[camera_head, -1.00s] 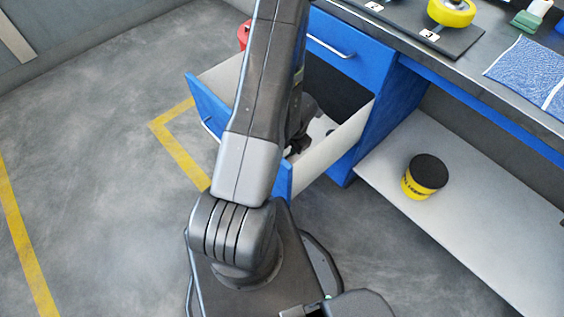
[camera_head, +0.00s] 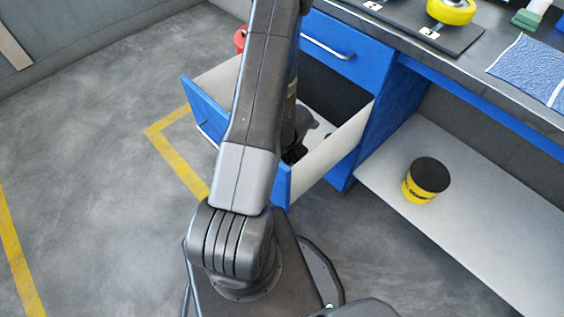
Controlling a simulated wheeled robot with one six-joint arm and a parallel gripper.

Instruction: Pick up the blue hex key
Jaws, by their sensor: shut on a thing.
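My arm reaches down into the open drawer (camera_head: 331,147) of the blue workbench. My gripper (camera_head: 295,154) shows only in part, as a dark shape low inside the drawer behind my forearm. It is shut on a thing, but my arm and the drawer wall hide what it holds. I cannot make out the blue hex key in this view. A dark grey shape (camera_head: 307,121) shows inside the drawer near my gripper; I cannot tell what it is.
The drawer has pale side walls and a blue front. Above it is a closed blue drawer (camera_head: 328,38). A yellow and black tub (camera_head: 427,180) stands on the low shelf (camera_head: 480,225). A red object (camera_head: 240,39) is behind my arm. The floor at left is clear.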

